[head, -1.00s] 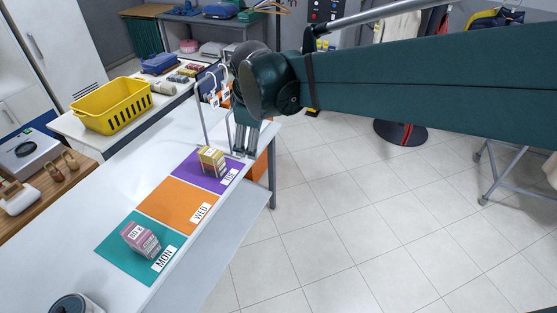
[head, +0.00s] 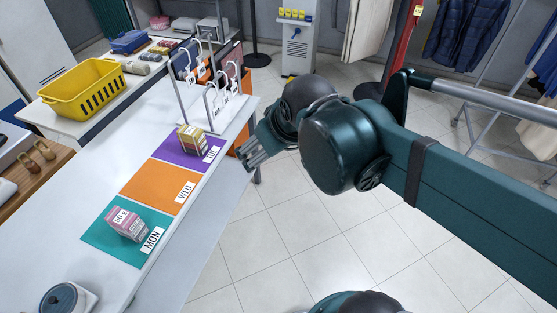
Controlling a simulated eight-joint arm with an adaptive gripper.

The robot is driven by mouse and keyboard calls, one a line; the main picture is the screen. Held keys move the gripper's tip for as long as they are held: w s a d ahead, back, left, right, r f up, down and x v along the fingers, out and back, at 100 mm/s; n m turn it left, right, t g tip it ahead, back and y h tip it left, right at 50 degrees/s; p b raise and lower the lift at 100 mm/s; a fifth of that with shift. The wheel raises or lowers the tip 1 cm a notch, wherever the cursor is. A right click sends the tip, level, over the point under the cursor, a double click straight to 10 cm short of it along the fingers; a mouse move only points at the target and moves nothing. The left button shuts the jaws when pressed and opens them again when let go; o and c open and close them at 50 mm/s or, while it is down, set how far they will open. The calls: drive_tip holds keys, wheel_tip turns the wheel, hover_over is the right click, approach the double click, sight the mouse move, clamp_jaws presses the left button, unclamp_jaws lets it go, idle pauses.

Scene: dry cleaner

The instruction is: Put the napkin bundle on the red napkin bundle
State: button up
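A pink bundle (head: 127,224) with a white label sits on the teal MON mat (head: 103,249) on the white table. A yellow bundle (head: 192,141) with a pale label and a dark reddish side sits on the purple TUE mat (head: 172,155). Which of them is the red napkin bundle is not clear. My gripper (head: 248,160) is in the air beyond the table's right edge, right of the TUE mat and apart from both bundles. Nothing shows in it. Its finger gap is too small to judge.
The orange WED mat (head: 157,187) between the two is bare. A white rack with hangers (head: 220,105) stands behind the TUE mat. A yellow basket (head: 83,88) and small rolled items (head: 164,46) are on the back table. A round dark-topped object (head: 62,298) stands at the near left.

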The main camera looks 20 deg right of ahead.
drive_tip(key=s, duration=0.1)
drive_tip(key=s+f+m, duration=0.2)
drive_tip(key=s, duration=0.1)
drive_tip(key=shift+d+t, duration=0.25)
drive_tip(key=shift+t, duration=0.05)
